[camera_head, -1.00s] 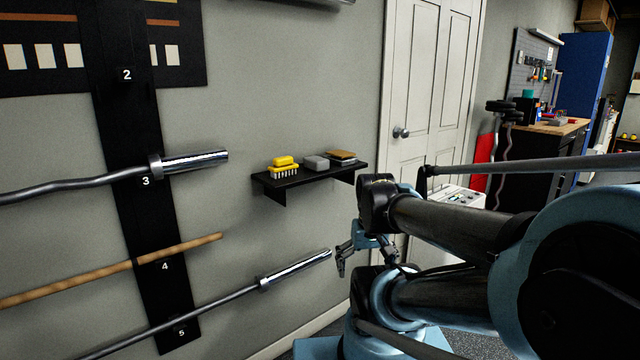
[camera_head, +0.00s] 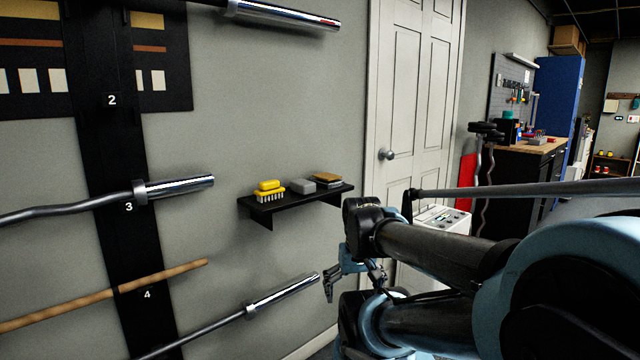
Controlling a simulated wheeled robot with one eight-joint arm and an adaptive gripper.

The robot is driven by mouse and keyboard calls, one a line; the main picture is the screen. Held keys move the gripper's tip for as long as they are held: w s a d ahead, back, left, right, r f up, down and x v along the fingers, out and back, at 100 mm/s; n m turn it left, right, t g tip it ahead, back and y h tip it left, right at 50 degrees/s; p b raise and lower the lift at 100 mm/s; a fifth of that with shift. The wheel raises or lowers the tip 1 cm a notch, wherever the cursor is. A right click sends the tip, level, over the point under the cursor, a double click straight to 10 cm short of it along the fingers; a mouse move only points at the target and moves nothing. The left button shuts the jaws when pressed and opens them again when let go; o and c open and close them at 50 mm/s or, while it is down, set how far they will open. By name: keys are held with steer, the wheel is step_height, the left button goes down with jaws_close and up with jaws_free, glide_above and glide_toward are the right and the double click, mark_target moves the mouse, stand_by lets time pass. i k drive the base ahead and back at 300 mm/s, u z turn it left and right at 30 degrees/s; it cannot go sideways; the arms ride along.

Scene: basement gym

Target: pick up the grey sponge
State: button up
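The grey sponge (camera_head: 302,186) is a small grey block on a black wall shelf (camera_head: 291,203). It lies between a yellow brush with pale bristles (camera_head: 269,190) on its left and a brown-and-grey flat stack (camera_head: 327,180) on its right. My gripper (camera_head: 329,287) hangs below and to the right of the shelf, clear of it, with its fingers pointing down. It is small in the picture and seen from the side, so its opening is unclear. I see nothing held in it.
A wall rack holds several bars; the chrome end of the lower bar (camera_head: 283,295) is close to my gripper's left. A white door (camera_head: 413,110) stands right of the shelf. The wall above the shelf is clear.

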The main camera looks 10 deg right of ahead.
mark_target(303, 187)
steer(key=u, duration=0.8)
steer(key=k, duration=1.15)
steer(key=z, duration=0.8)
steer(key=i, duration=1)
